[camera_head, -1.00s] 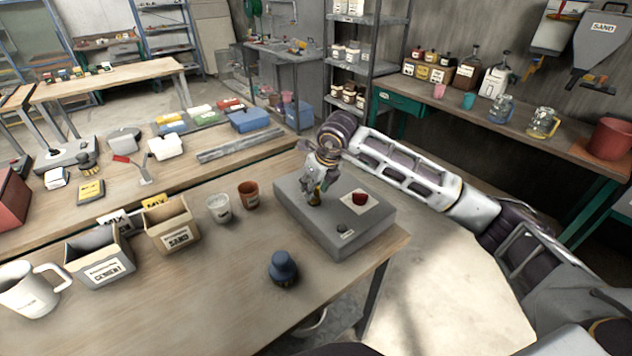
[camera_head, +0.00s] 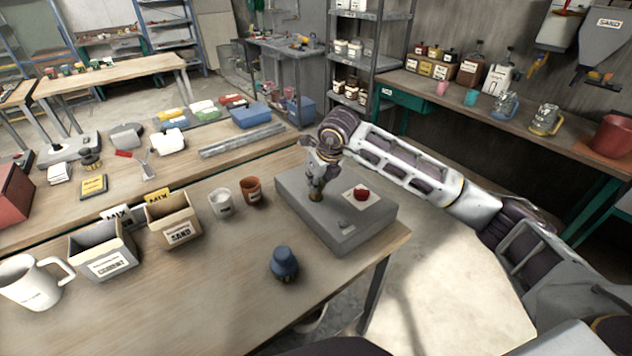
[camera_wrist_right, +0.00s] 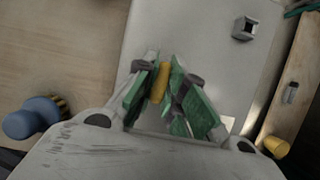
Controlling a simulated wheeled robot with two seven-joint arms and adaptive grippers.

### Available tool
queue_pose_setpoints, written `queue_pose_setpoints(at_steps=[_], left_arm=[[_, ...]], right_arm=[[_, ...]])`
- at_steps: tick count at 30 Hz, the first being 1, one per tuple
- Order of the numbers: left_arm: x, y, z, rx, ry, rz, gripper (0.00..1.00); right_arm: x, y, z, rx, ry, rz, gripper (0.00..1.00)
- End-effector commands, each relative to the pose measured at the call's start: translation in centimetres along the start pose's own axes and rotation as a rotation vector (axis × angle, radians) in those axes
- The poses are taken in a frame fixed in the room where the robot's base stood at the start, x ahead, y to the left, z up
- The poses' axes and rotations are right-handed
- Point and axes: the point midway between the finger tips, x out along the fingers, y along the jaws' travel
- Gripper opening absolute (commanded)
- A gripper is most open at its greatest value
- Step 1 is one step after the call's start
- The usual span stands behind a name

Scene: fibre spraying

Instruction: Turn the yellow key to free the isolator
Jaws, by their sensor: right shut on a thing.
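The yellow key (camera_wrist_right: 160,82) shows between the green finger pads of my right gripper (camera_wrist_right: 167,95) in the right wrist view. In the head view my right gripper (camera_head: 317,192) points down at the grey control box (camera_head: 362,226), over the left part of its top. The gripper is shut on the key, and only a little yellow shows under the fingers there. A red knob (camera_head: 361,193) sits on a pale label to the right of the gripper. A small dark switch (camera_head: 341,224) is near the box's front edge. My left gripper is not in view.
A blue-capped brush (camera_head: 284,263) stands in front of the box. A white cup (camera_head: 221,203), an orange cup (camera_head: 251,190) and the sand box (camera_head: 174,221) are to the left. The front middle of the table is clear.

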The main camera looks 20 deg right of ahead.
Motion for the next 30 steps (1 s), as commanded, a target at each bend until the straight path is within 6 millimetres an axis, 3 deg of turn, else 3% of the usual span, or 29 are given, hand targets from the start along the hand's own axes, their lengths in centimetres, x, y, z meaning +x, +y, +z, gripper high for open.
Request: queue_pose_setpoints(at_steps=[8, 18, 30], left_arm=[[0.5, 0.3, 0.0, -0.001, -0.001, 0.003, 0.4], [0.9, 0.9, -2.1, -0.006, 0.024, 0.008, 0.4], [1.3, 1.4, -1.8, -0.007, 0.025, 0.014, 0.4]], right_arm=[[0.4, 0.1, -0.3, 0.123, 0.008, -0.052, 0.0], [0.4, 0.1, -0.3, 0.293, 0.008, -0.122, 0.0], [0.5, 0.1, -0.4, 0.502, 0.011, -0.211, 0.0]])
